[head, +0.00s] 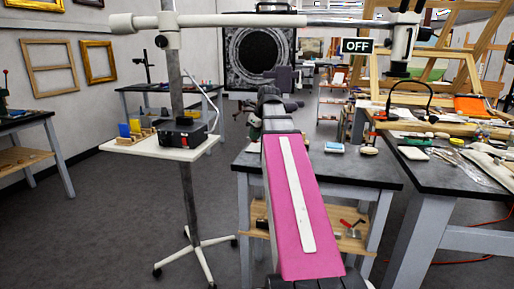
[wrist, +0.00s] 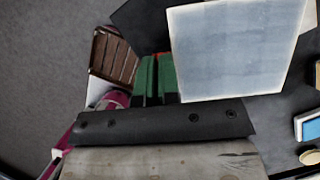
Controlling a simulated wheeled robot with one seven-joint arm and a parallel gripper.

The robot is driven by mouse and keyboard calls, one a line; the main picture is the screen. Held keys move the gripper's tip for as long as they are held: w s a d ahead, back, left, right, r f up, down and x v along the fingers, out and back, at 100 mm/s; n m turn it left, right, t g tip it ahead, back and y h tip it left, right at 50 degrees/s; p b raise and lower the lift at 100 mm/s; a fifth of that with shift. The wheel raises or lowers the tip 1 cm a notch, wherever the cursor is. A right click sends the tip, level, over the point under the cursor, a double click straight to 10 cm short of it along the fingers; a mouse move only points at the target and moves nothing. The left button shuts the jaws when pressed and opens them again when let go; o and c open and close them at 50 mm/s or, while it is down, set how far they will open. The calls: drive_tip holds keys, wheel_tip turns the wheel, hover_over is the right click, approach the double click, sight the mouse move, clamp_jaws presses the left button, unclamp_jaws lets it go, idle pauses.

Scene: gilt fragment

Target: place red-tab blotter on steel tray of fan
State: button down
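A pale blue-grey square with a cream border, apparently the blotter (wrist: 235,55), fills the upper right of the wrist view, close to the camera. A small red patch, apparently its tab (wrist: 162,53), shows at its left edge by the green fingertips. My gripper (wrist: 158,72) has its green fingers close together, apparently shut on this tab. In the head view my gripper (head: 270,98) is over the back of the near table, and I cannot make out the blotter there. I cannot pick out a steel tray or a fan for certain.
A white stand shelf (head: 150,146) holding a black device (head: 183,133) is at left. A pale boom (head: 250,20) crosses above. The near table (head: 350,172) bears a small blue-edged box (head: 334,147). The right table (head: 440,180) is cluttered. An OFF sign (head: 357,46) shows at upper right.

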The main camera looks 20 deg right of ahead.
drive_tip(key=w+f, duration=0.1)
drive_tip(key=w, duration=0.1)
drive_tip(key=w+d+f, duration=0.1)
drive_tip(key=w, duration=0.1)
drive_tip(key=w+d+f, duration=0.1)
drive_tip(key=w, duration=0.1)
drive_tip(key=shift+d+f, duration=0.25)
drive_tip(key=shift+f, duration=2.15)
drive_tip(key=shift+f, duration=0.15)
drive_tip(key=c, duration=1.3)
unclamp_jaws()
drive_tip(key=shift+c, duration=0.2)
drive_tip(key=v, duration=1.2)
drive_tip(key=shift+s, duration=0.15)
